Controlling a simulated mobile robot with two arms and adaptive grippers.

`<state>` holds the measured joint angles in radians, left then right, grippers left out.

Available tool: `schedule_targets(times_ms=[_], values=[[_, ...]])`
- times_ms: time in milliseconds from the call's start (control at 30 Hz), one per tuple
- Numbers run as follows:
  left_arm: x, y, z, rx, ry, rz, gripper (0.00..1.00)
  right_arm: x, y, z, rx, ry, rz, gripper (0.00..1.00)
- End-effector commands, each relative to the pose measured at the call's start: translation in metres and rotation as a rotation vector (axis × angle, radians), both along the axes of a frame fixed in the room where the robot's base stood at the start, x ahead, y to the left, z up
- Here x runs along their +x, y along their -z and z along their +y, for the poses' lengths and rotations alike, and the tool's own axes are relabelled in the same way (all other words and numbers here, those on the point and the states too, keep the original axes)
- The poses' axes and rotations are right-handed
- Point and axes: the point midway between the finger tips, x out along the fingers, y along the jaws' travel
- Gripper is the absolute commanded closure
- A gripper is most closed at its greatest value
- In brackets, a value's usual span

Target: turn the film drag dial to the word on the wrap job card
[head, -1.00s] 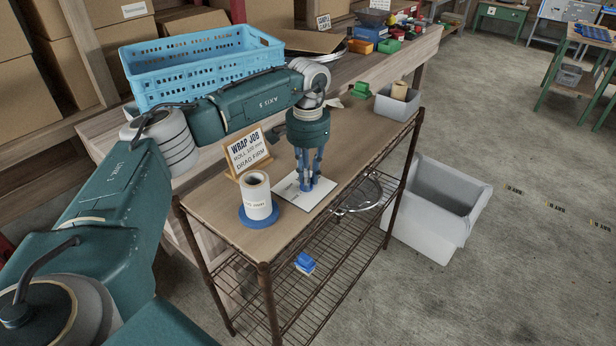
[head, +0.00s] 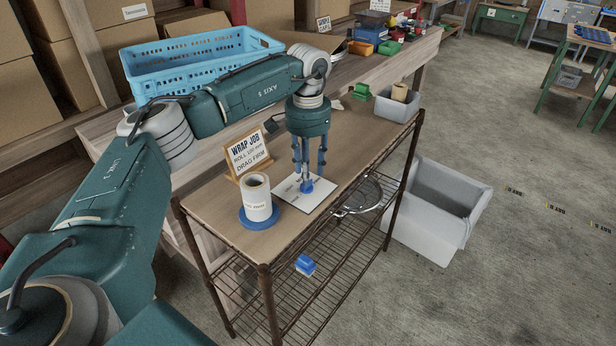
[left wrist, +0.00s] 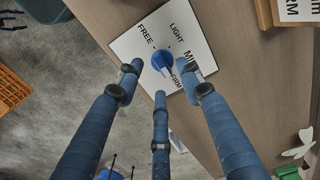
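The wrap job card (head: 247,154) stands on the wire-shelf cart and reads "WRAP JOB", a roll line and "DRAG FIRM". The film drag dial (head: 306,186) is a blue knob on a white plate (head: 292,191) on the cart top. In the left wrist view the dial (left wrist: 161,59) sits among the words FREE, LIGHT, a partly hidden word starting "MI", and FIRM. Its blue pointer appears to face FIRM, which a finger partly covers. My left gripper (head: 308,171) is above the dial, fingers spread and empty; its fingers (left wrist: 164,84) also show in the left wrist view. My right gripper is not in view.
A film roll (head: 257,198) on a blue base stands left of the plate. A grey bin (head: 398,106) and a green item (head: 361,91) are at the cart's far end. A blue crate (head: 200,66) sits on the bench behind. A grey tub (head: 430,222) stands on the floor.

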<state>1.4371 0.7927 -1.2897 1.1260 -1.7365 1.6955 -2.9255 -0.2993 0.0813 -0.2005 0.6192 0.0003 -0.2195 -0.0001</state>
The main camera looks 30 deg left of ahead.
Motion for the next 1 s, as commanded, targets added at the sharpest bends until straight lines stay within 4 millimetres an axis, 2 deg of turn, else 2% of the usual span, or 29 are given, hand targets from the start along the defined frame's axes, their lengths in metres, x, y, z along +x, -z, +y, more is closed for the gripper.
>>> schedule_targets(times_ms=[33, 200, 400, 600, 1000], values=[[0.001, -0.014, 0.000, 0.000, 0.000, -0.005, 0.62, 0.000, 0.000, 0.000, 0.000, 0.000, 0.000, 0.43], [0.001, -0.050, 0.000, 0.001, 0.000, -0.005, 0.62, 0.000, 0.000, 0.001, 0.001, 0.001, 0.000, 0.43], [0.001, -0.079, 0.000, 0.000, 0.000, -0.003, 0.62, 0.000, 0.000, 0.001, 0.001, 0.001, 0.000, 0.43], [0.000, -0.089, 0.000, 0.000, 0.000, -0.001, 0.62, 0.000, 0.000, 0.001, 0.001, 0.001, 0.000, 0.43], [0.000, -0.089, 0.000, 0.000, 0.000, -0.001, 0.62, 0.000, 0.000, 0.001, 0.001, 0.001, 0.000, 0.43]])
